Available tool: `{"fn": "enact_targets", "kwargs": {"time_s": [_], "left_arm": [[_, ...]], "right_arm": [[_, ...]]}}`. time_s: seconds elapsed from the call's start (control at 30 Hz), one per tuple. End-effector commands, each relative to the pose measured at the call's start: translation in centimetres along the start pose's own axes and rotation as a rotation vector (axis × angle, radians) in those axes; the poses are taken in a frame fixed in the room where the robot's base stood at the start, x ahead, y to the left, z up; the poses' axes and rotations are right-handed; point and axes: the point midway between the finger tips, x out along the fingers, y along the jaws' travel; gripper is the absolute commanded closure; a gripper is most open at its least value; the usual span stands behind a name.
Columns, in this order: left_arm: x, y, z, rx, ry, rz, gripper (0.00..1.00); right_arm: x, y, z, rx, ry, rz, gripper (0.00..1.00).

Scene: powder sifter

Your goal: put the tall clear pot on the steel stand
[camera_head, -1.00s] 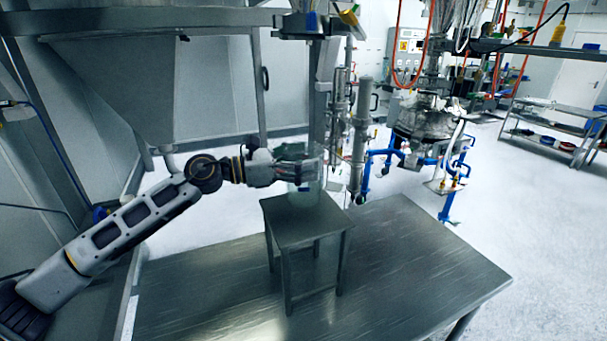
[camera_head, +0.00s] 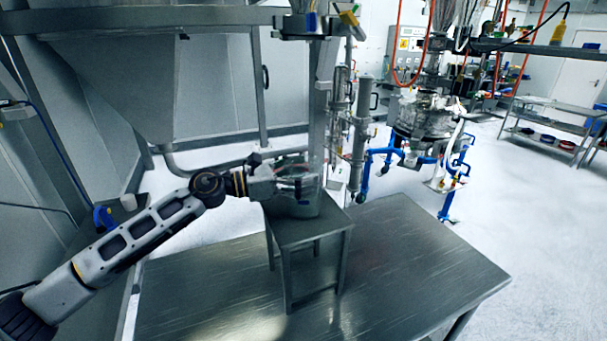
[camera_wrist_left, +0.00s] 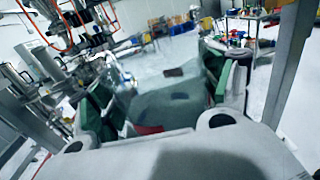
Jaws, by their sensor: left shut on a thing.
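The steel stand (camera_head: 322,228) is a small square-topped table standing upright on the larger steel table. The tall clear pot (camera_head: 306,207) is see-through and hard to make out; it looks upright over the stand's top. Its lower end appears at or just above that top; I cannot tell whether it touches. My left gripper (camera_head: 302,184) comes in from the left and is shut on the pot's upper part. In the left wrist view, the pot (camera_wrist_left: 168,105) shows between the green-padded fingers. My right gripper is not in view.
The large steel table (camera_head: 420,260) has free room to the right and in front of the stand. A steel post (camera_head: 318,110) and slim metal cylinders (camera_head: 360,140) rise behind the stand. A grey hopper (camera_head: 150,90) hangs at the left back.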

Motion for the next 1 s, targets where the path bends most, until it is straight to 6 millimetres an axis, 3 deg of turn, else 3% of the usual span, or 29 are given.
{"fn": "enact_targets", "kwargs": {"time_s": [0.17,0.2,0.33,1.0], "left_arm": [[0.0,-0.02,-0.33,0.0,0.0,0.0,0.6],[0.01,-0.02,-0.28,0.0,0.0,0.0,0.16],[0.01,-0.02,-0.25,0.0,0.0,-0.001,0.0],[-0.43,0.05,-0.03,0.0,0.001,0.001,0.0]], "right_arm": [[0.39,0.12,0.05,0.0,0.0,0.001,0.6],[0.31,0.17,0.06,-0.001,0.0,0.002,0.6],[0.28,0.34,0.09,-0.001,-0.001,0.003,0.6],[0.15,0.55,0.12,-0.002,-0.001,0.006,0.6]]}}
